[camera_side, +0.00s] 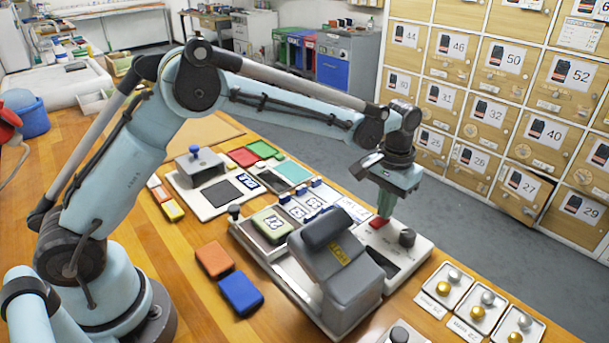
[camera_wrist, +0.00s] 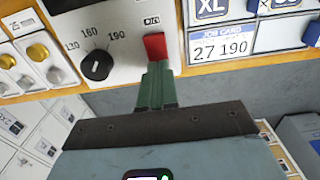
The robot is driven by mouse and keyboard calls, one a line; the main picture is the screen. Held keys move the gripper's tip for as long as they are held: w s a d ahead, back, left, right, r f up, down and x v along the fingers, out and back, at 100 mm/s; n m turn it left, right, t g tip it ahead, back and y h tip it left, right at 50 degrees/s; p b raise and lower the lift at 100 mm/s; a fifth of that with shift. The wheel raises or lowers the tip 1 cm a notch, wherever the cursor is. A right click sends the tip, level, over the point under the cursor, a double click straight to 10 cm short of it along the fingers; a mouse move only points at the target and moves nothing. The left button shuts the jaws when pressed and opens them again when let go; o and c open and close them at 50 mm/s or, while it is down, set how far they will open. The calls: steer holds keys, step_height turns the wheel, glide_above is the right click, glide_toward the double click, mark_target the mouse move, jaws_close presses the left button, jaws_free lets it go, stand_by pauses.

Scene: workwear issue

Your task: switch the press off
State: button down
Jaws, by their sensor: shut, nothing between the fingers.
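The grey press (camera_side: 340,270) stands on a white base at the right of the bench. Its red switch (camera_side: 377,223) is on the control panel, beside a black dial (camera_side: 407,237). In the wrist view the red switch (camera_wrist: 155,46) sits just below the marking "ON", with the dial (camera_wrist: 96,65) to its left. My gripper (camera_side: 383,214) is over the switch, pointing down, with its green fingers shut and empty. In the wrist view the fingertips (camera_wrist: 157,66) are at the switch's near end and cover part of it. I cannot tell whether they touch, or which way the switch is tipped.
A job card (camera_wrist: 222,45) reading "27 190" lies right of the switch in the wrist view. Several metal-and-yellow snap parts (camera_side: 476,313) lie on cards near the bench edge. Orange (camera_side: 214,260) and blue (camera_side: 240,293) blocks lie left of the press. Numbered lockers (camera_side: 490,110) stand behind.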

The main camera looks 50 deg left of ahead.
step_height(320, 180, up, 7)
steer(key=shift+f, duration=0.2)
stand_by(0.6)
steer(key=s+a+r+t, duration=0.3)
steer(key=s+a+r, duration=0.4)
steer(key=s, duration=0.2)
steer(key=s+a+f+t, duration=0.2)
steer(key=s, duration=0.4)
steer(key=s+a+f+t, duration=0.2)
steer(key=s, duration=0.3)
steer(key=shift+s+a, duration=0.35)
steer(key=shift+a, duration=0.05)
steer(key=shift+f, duration=0.1)
